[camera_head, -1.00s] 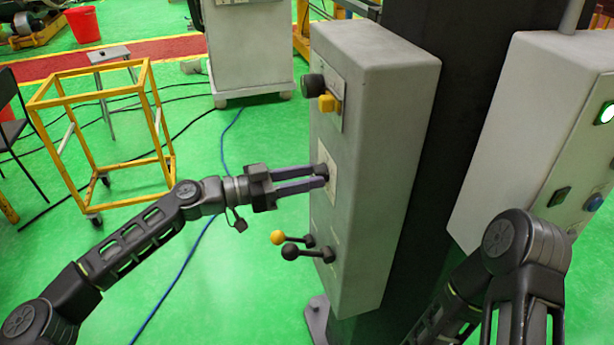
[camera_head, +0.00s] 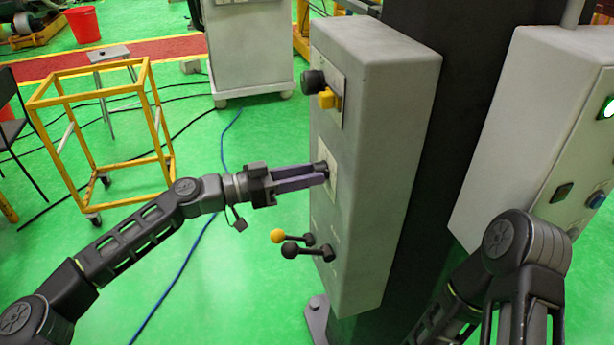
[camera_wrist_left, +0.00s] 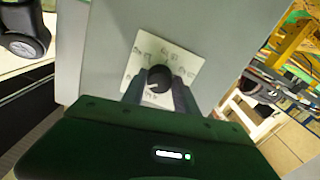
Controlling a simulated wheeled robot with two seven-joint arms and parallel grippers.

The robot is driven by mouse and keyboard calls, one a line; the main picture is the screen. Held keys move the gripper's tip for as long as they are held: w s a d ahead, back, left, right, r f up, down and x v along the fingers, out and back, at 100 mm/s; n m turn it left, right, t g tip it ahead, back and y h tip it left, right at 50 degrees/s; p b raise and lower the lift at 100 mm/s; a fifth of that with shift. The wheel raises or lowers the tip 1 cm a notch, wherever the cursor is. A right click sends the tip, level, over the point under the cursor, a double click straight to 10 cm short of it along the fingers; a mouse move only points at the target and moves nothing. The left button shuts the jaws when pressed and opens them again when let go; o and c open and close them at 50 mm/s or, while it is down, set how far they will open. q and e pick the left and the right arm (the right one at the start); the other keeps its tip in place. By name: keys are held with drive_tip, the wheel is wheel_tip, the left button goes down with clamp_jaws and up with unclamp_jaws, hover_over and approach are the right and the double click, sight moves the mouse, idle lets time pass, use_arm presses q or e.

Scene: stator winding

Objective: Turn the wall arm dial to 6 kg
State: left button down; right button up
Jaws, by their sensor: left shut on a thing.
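The wall arm's grey control box (camera_head: 375,90) stands upright in the middle of the head view. Its dial is a black knob on a light square plate (camera_head: 332,184) on the left face of the box. In the left wrist view the black dial (camera_wrist_left: 159,79) sits in the middle of the plate (camera_wrist_left: 183,62), with marks around it that are too blurred to read. My left gripper (camera_head: 325,172) is shut on the dial, one finger on each side; its fingers also show in the wrist view (camera_wrist_left: 159,92). My right gripper is out of view.
Above the dial are a black knob (camera_head: 313,83) and a yellow switch (camera_head: 327,99). Below it are two levers, one with a yellow ball (camera_head: 277,236) and one with a black ball (camera_head: 290,250). A second grey cabinet (camera_head: 500,150) stands at the right.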

use_arm(q)
drive_tip(key=shift+s+r+n+b, duration=0.1)
drive_tip(key=shift+n+b, duration=1.05)
drive_tip(key=shift+n, duration=4.15)
drive_tip(key=c, duration=0.9)
unclamp_jaws()
drive_tip(key=shift+c, duration=0.2)
drive_tip(key=b+v, duration=0.1)
drive_tip(key=v, duration=0.6)
drive_tip(key=shift+a, duration=0.3)
drive_tip(key=shift+s, duration=0.1)
